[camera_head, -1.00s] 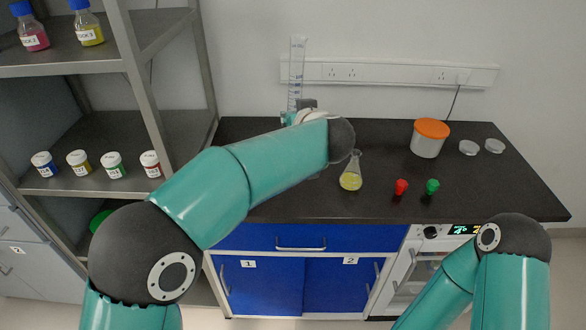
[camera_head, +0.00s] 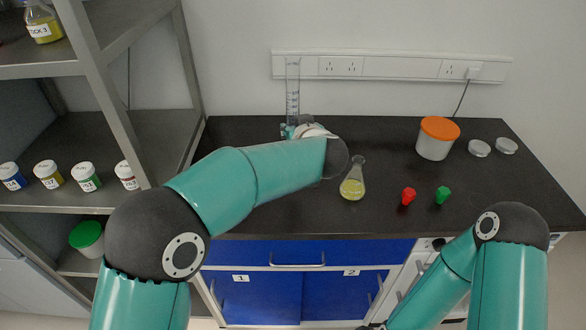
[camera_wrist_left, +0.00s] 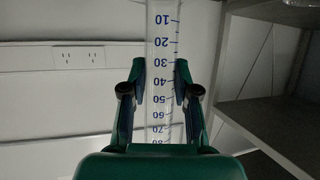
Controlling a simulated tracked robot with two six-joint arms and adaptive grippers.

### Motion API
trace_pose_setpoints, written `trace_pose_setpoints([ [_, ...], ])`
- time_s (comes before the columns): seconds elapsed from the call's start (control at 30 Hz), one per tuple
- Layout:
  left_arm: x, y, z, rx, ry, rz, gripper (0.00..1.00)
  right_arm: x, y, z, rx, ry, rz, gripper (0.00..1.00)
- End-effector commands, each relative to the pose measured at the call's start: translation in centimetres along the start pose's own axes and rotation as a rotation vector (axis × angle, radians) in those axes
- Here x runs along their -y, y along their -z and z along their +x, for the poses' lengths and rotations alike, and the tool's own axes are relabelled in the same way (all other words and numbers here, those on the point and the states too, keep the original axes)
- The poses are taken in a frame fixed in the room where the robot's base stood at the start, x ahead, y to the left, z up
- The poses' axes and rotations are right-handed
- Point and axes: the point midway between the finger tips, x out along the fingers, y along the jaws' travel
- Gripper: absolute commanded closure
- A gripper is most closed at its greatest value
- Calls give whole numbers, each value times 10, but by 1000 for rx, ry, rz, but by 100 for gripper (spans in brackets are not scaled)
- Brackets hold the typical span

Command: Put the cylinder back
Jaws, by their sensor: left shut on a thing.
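The clear graduated cylinder (camera_head: 292,88) stands upright at the back left of the dark bench, in front of the wall. In the left wrist view the cylinder (camera_wrist_left: 162,60) shows blue markings and passes between my fingers. My left gripper (camera_wrist_left: 160,85) is shut on it, one finger on each side. In the head view my left gripper (camera_head: 289,131) is mostly hidden behind my own arm, at the cylinder's lower part. The cylinder's base is hidden, so I cannot tell whether it touches the bench. My right gripper is out of view.
A flask (camera_head: 352,188) with yellow liquid stands right of my left arm. Red (camera_head: 408,196) and green (camera_head: 442,195) stoppers, an orange-lidded tub (camera_head: 433,147) and two clear lids (camera_head: 479,148) are further right. A metal shelf (camera_head: 90,120) with jars stands at the left.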

Motion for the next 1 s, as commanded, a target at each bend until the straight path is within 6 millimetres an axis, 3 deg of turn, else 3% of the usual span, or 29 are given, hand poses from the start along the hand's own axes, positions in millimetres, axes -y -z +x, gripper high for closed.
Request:
trace_pose_setpoints([
  [0.1, 1, -28, 12, 0, 2, 2, 100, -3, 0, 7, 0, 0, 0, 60],
  [0.47, 2, -60, 27, 0, 3, 0, 100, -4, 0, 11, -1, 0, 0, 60],
  [0.7, 2, -95, 42, 0, 3, 0, 100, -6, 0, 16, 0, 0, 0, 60],
  [1.0, 2, -101, 45, -2, 3, -3, 100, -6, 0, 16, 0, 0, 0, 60],
])
